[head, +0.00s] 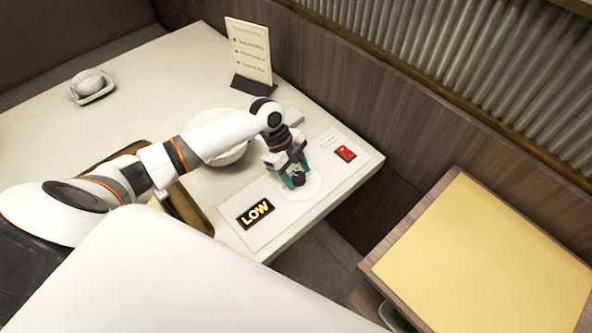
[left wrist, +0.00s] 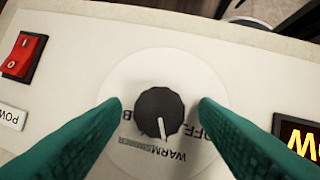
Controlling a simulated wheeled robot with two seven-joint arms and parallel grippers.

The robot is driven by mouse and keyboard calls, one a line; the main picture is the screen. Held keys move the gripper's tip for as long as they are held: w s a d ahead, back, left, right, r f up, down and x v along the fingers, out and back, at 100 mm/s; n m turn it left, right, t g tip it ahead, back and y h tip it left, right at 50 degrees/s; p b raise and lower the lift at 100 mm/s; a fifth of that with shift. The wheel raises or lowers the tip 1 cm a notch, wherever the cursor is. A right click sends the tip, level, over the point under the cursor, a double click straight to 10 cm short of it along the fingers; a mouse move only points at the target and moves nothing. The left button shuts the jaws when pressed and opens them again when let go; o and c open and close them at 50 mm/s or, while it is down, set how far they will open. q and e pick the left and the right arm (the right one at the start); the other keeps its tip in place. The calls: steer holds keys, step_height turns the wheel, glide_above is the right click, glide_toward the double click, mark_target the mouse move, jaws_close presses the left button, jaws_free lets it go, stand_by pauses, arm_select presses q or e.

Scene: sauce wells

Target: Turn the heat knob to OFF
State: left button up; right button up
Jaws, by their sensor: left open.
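The black heat knob (left wrist: 159,112) sits on a round white dial plate on the control panel (head: 270,222). In the left wrist view its white pointer line points down, near the words WARM and SIMMER; OFF is printed to the right of the knob. A display (head: 255,213) reads LOW. My left gripper (head: 295,182) is over the knob, with its green fingers (left wrist: 159,108) open, one on each side and apart from it. In the head view the knob (head: 298,178) is partly hidden by the gripper. My right gripper is not in view.
A red power switch (head: 345,153) is on the panel beyond the knob. A white bowl (head: 228,150), a menu stand (head: 250,55) and a small white dish (head: 91,86) are on the table (head: 150,60). A yellow-topped surface (head: 485,260) is at the right.

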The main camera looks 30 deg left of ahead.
arm_select(q)
steer(key=shift+c, duration=0.7)
steer(key=c, duration=0.8)
steer(key=shift+r+n+p, duration=0.2)
steer(key=shift+n+p, duration=0.4)
steer(key=shift+p, duration=0.3)
steer(key=n+t+p, duration=0.1)
steer(key=n+p, duration=0.1)
steer(key=n+t+p, duration=0.1)
steer(key=n+p, duration=0.1)
steer(key=p, duration=0.1)
steer(key=n+y+p, duration=0.1)
steer(key=n+p, duration=0.1)
steer(key=shift+s+d+r+t, duration=0.15)
steer(key=shift+s+t, duration=0.1)
steer(key=shift+t, duration=0.15)
steer(key=shift+f+n+t+y+p, duration=0.15)
steer(key=shift+n+y+p, duration=0.05)
steer(key=shift+n+p, duration=0.5)
steer(key=shift+f+n+t+y+p, duration=0.1)
steer(key=shift+n+t+y+p, duration=0.1)
steer(key=shift+n+p, duration=0.5)
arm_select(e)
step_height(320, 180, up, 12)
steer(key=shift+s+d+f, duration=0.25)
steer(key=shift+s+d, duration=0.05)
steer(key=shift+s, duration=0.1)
arm_select(q)
steer(key=o, duration=0.9)
steer(key=shift+f, duration=0.1)
